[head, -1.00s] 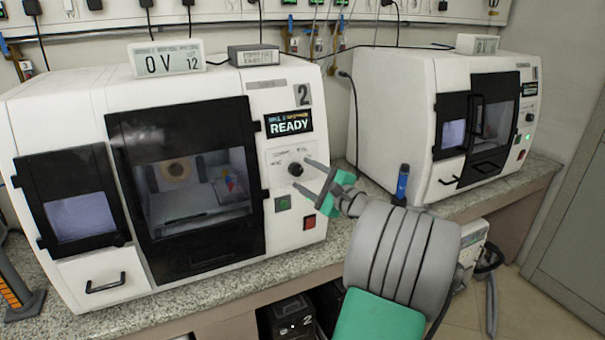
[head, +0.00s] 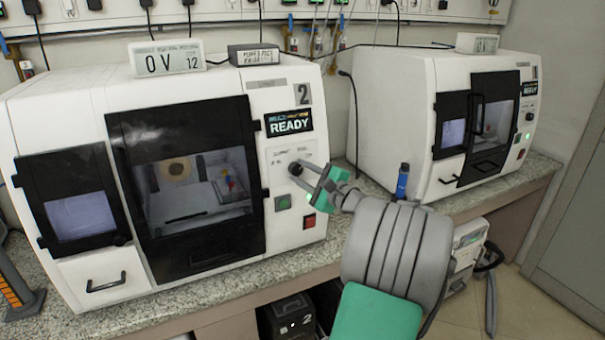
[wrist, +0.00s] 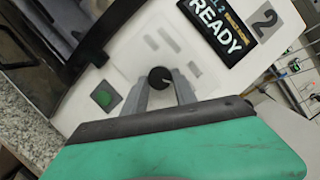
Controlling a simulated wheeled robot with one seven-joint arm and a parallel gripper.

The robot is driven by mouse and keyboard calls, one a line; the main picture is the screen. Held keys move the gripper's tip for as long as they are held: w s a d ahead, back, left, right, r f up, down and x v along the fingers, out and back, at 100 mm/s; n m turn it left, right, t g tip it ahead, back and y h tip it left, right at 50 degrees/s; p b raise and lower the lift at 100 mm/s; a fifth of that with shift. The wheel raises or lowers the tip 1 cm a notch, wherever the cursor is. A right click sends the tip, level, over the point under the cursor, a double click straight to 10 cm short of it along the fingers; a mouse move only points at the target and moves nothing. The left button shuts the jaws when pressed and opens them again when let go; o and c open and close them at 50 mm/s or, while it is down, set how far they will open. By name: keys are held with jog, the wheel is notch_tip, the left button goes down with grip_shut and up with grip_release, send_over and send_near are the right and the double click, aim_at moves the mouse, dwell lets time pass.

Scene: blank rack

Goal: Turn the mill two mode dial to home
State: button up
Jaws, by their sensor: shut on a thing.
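Mill two (head: 290,230) is the white machine at the left, marked with a 2. Its black mode dial (head: 295,168) sits on the front panel below the READY display (head: 289,122). My gripper (head: 297,172) is at the dial, with its grey fingers shut on it. In the wrist view the round dial (wrist: 160,77) shows between the two fingertips, with a light pointer mark on its face. The small labels around the dial are too blurred to read, so I cannot tell which mode it points at.
A green button (head: 282,203) and a red button (head: 309,221) sit just below the dial. A second white mill (head: 400,120) stands at the right. A blue bottle (head: 402,180) stands on the counter (head: 350,190) between the machines.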

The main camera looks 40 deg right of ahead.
grip_shut()
jog(key=shift+n, duration=0.3)
jog(key=n+g, duration=0.1)
jog(key=n, duration=0.5)
jog(key=shift+r+g+y, duration=0.2)
jog(key=shift+g+y, duration=0.2)
jog(key=n+b, duration=0.1)
jog(key=n, duration=0.1)
jog(key=n+g+b, duration=0.1)
jog(key=n, duration=0.2)
jog(key=shift+r+g, duration=0.15)
jog(key=shift+g, duration=0.15)
jog(key=n+h+b, duration=0.1)
jog(key=n+b, duration=0.1)
jog(key=n+g+h+b, duration=0.1)
jog(key=n+b, duration=0.2)
jog(key=shift+w+a, duration=0.15)
jog(key=shift+a, duration=0.05)
jog(key=n+g+h+b, duration=0.1)
jog(key=n+b, duration=0.2)
jog(key=shift+a+b, duration=0.15)
jog(key=shift+b, duration=0.2)
jog(key=shift+r+n+h+b, duration=0.2)
jog(key=shift+n+h+b, duration=0.2)
jog(key=shift+n+b, duration=0.35)
